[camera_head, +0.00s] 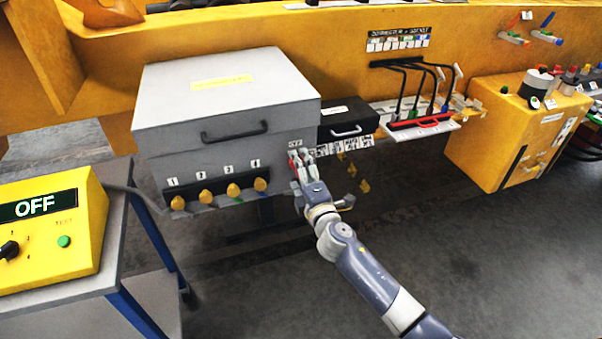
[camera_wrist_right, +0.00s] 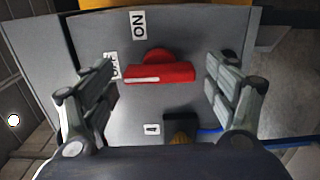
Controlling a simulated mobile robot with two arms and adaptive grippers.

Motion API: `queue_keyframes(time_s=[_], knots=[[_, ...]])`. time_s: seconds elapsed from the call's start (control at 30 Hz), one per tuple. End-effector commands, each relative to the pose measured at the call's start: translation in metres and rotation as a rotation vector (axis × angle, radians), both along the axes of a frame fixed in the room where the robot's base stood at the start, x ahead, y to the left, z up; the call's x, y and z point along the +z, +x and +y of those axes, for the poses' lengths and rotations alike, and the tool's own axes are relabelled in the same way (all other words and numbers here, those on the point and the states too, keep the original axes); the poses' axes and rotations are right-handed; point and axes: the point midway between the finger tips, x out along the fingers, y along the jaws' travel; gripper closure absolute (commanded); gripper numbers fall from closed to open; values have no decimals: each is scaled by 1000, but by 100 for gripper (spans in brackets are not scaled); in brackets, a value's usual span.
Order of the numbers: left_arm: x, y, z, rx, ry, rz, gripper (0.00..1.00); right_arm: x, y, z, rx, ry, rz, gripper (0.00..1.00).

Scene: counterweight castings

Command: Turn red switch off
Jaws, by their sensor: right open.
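The red switch (camera_wrist_right: 160,73) is a red rotary handle on the front of a grey box, seen between my right gripper's fingers in the right wrist view. An "ON" label (camera_wrist_right: 139,24) and a second, partly hidden label (camera_wrist_right: 111,66) sit beside it. My right gripper (camera_wrist_right: 160,92) is open, with one finger on each side of the handle and a gap to each. In the head view my right gripper (camera_head: 301,160) is at the right end of the grey box (camera_head: 215,140) and covers most of the switch (camera_head: 293,160). My left gripper is not in view.
Several yellow knobs (camera_head: 233,190) line the box front left of the gripper. A black drawer box (camera_head: 345,122) adjoins it on the right. A yellow control box (camera_head: 50,230) reading "OFF" stands on a cart at left. Open floor lies at front right.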

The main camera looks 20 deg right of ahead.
Motion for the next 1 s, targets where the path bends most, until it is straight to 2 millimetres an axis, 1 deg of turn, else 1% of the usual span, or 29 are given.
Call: queue_keyframes(time_s=[0.07, 0.17, 0.27, 0.5, 0.6, 0.7, 0.83, 1.0], knots=[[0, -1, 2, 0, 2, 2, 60, 0, -3, 0, 0, 1, 0, 20], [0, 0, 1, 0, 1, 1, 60, -1, -12, 0, 1, 1, 1, 20], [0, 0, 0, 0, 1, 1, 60, -1, -28, -1, 0, 2, 2, 20], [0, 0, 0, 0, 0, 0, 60, -2, -78, -2, 1, 1, 4, 20], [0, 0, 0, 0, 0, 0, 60, -1, -95, -3, -1, 0, 2, 20], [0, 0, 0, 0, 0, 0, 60, -2, -107, -4, 0, 1, 3, 20], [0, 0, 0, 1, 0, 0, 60, -1, -117, -4, 0, 0, 1, 20], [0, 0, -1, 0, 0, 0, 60, 0, -120, -4, 0, -1, 0, 20]])
